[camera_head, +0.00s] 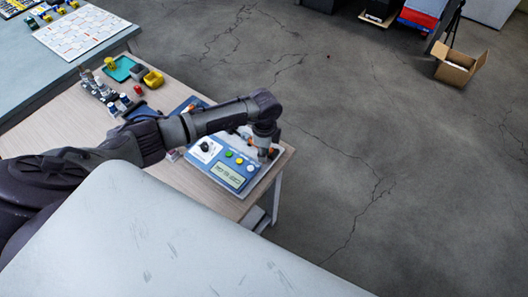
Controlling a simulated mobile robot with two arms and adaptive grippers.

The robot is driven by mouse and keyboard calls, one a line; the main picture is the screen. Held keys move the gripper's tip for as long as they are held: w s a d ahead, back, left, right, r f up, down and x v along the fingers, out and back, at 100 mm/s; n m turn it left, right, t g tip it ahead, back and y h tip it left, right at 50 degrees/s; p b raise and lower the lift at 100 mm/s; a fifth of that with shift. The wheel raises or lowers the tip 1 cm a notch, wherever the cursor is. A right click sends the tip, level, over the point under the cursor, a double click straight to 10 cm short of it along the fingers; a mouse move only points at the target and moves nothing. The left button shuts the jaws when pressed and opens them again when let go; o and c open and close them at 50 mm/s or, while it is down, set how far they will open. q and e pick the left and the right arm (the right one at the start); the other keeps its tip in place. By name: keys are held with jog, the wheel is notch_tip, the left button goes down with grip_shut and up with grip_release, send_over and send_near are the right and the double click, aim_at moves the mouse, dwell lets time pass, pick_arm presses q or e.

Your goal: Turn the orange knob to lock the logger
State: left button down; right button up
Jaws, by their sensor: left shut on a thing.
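The logger (213,162) is a blue and white box near the right end of the wooden table. Its face carries a small display, a black dial and several coloured buttons. My left arm reaches over it from the left, and my left gripper (264,151) points down at its far right part. The gripper is shut on the orange knob (273,153), of which only small orange bits show beside the fingers. The knob's angle is hidden. My right gripper is not in view.
The wooden table (190,91) also holds a teal tray (119,68), a yellow bin (153,79) and several small bottles at the far left. A calendar sheet (82,30) lies on another table. An open cardboard box (459,68) stands on the floor, which is otherwise mostly clear.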

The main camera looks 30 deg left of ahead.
pick_arm(q)
jog(key=m+b, duration=0.1)
jog(key=m, duration=0.3)
jog(key=m+b, duration=0.1)
jog(key=m, duration=0.3)
jog(key=shift+m+b, duration=0.4)
jog(key=m+b, duration=0.2)
jog(key=m, duration=0.2)
jog(key=shift+w, duration=0.1)
jog(key=shift+m+b, duration=0.9)
jog(key=shift+m, duration=1)
jog(key=shift+r, duration=0.1)
jog(key=c, duration=1)
grip_release()
